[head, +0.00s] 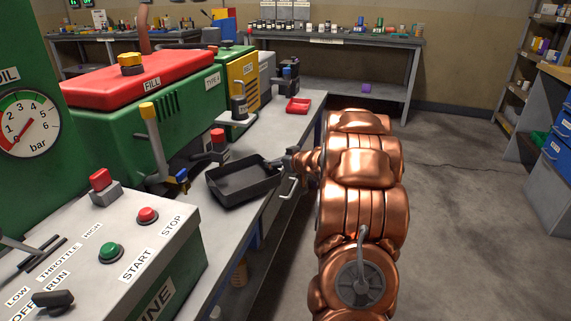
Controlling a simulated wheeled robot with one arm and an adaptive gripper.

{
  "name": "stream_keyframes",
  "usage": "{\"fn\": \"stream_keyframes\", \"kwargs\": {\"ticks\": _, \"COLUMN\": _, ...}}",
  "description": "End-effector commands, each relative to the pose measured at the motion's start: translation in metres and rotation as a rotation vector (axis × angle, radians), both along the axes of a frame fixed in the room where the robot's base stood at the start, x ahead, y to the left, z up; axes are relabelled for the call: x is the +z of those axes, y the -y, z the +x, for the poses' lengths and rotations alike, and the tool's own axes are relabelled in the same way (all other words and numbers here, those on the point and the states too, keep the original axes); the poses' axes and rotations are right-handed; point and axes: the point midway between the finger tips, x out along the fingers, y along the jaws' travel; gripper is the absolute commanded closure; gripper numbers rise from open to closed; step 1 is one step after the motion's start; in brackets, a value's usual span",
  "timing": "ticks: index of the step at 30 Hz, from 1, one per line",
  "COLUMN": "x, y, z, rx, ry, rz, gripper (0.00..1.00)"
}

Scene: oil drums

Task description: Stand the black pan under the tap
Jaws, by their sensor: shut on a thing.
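The black pan (240,184), a shallow rectangular tray, is at the edge of the grey bench. It looks level; I cannot tell whether it rests on the bench or is held just above it. My gripper (283,164) reaches in from the right and is shut on the pan's right far side; the fingertips are small and partly hidden. A small tap (180,178) with a blue part and a yellowish body sticks out from the green machine, left of the pan. The pan appears beside the tap, not clearly beneath it.
A red-capped fitting (218,143) stands just behind the pan, and a yellow-topped lever (150,125) stands to its left. The control box (110,240) fills the near left. A red tray (298,105) lies farther along the bench. Open floor (455,200) lies right.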

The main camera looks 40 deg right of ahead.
Motion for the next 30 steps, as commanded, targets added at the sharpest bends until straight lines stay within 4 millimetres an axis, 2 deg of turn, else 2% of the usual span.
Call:
{"fn": "stream_keyframes", "kwargs": {"ticks": 15, "x": -0.001, "y": -0.024, "z": 0.026, "rx": 0.001, "ry": 0.000, "rz": -0.001, "gripper": 0.71}}
{"fn": "stream_keyframes", "kwargs": {"ticks": 30, "x": -0.001, "y": -0.026, "z": 0.029, "rx": 0.000, "ry": 0.000, "rz": 0.000, "gripper": 0.71}}
